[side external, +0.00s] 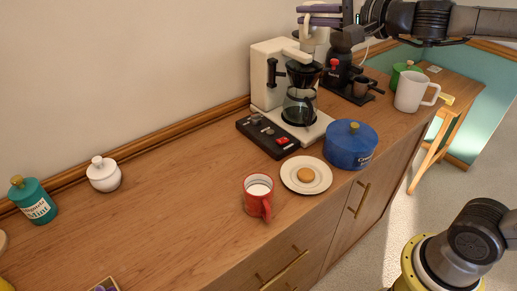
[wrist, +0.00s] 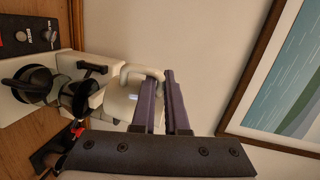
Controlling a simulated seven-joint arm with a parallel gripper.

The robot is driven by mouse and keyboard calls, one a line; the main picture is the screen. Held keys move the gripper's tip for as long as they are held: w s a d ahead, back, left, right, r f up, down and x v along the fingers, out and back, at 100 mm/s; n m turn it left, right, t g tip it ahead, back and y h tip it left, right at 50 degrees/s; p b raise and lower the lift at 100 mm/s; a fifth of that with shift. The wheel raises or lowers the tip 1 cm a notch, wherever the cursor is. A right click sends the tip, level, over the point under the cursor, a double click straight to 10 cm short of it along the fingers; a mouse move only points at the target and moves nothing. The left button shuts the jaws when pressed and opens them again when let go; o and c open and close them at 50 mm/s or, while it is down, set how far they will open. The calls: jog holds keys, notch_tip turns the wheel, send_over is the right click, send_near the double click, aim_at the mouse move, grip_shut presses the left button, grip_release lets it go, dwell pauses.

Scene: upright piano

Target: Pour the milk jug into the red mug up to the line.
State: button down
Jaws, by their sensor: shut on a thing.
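My gripper (side external: 304,14) is at the top of the side view, above and behind the coffee maker. Its purple fingers are shut on the handle of a cream-white jug (side external: 314,38). The wrist view shows the handle at the fingers (wrist: 160,80) and the jug's pale body (wrist: 118,104) beside them. The jug seems roughly upright; its contents are hidden. The red mug (side external: 250,200) stands upright on the wooden counter, well below and in front of the jug. Its inside looks white; I cannot tell milk from lining, and no line is readable.
The coffee maker (side external: 268,88) stands at the back. Beside the mug are a plate (side external: 318,187) with a biscuit and a blue pot (side external: 350,147). A white mug (side external: 412,92) stands at the right end. The counter left of the red mug is mostly clear.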

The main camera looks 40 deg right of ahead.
jog(key=s+a+f+n+g+y, duration=0.7)
jog(key=s+a+f+n+y, duration=0.3)
jog(key=s+a+f, duration=0.9)
notch_tip(320, 180, down, 4)
jog(key=shift+s+a+r+n+g+y, duration=0.3)
jog(key=shift+s+a+y, duration=0.1)
jog(key=shift+a+y, duration=0.35)
jog(key=shift+d, duration=0.1)
jog(key=w+d+r+m+g, duration=0.2)
jog(key=w+r+m+g, duration=0.1)
jog(key=w+m, duration=0.4)
jog(key=shift+w+r+m+g, duration=0.3)
jog(key=shift+w+g, duration=0.4)
jog(key=shift+w, duration=0.55)
jog(key=shift+w+r, duration=0.1)
